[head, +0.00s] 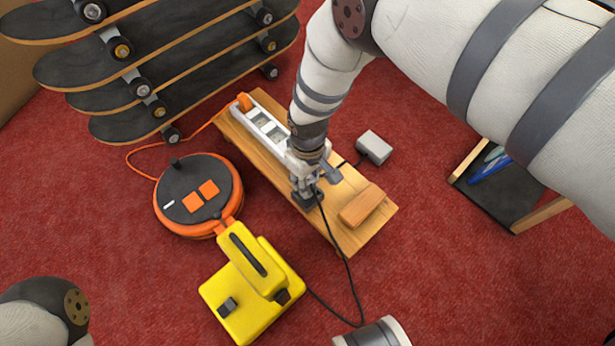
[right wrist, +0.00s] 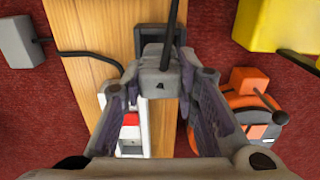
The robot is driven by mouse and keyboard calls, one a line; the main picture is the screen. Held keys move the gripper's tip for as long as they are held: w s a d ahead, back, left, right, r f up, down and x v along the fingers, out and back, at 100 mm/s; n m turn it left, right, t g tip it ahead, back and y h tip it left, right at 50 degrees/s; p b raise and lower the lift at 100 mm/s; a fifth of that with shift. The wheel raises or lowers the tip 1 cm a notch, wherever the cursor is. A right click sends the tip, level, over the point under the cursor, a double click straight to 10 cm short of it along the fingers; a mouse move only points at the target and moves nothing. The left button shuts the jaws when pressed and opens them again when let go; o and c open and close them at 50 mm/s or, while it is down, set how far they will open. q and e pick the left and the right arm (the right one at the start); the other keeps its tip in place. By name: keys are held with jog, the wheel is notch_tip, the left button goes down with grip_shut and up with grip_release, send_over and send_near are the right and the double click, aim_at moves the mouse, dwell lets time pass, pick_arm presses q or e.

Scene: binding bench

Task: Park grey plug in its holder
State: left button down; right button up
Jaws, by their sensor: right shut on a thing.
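My right gripper (head: 306,187) is over the middle of a wooden board and is shut on the grey plug, which shows between the fingers in the right wrist view (right wrist: 160,84). A black cord rises from the plug and runs across the carpet towards the yellow machine. A dark grey block (head: 309,200), which looks like the holder, sits on the board right at the fingertips; it also shows beyond the plug in the right wrist view (right wrist: 151,32). Whether the plug is in the holder or just above it I cannot tell. My left gripper is out of view.
The board (head: 347,238) carries a white power strip (head: 262,126) with an orange plug (head: 244,102) and a wooden block (head: 361,205). Nearby are a grey adapter (head: 374,147), an orange cable reel (head: 197,195), the yellow machine (head: 240,310) and stacked skateboards (head: 190,60). Red carpet is open at lower right.

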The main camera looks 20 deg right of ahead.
jog(key=shift+f+b, duration=0.8)
jog(key=shift+f, duration=0.6)
dwell(1.9)
jog(key=o, duration=1.1)
jog(key=shift+o, duration=0.2)
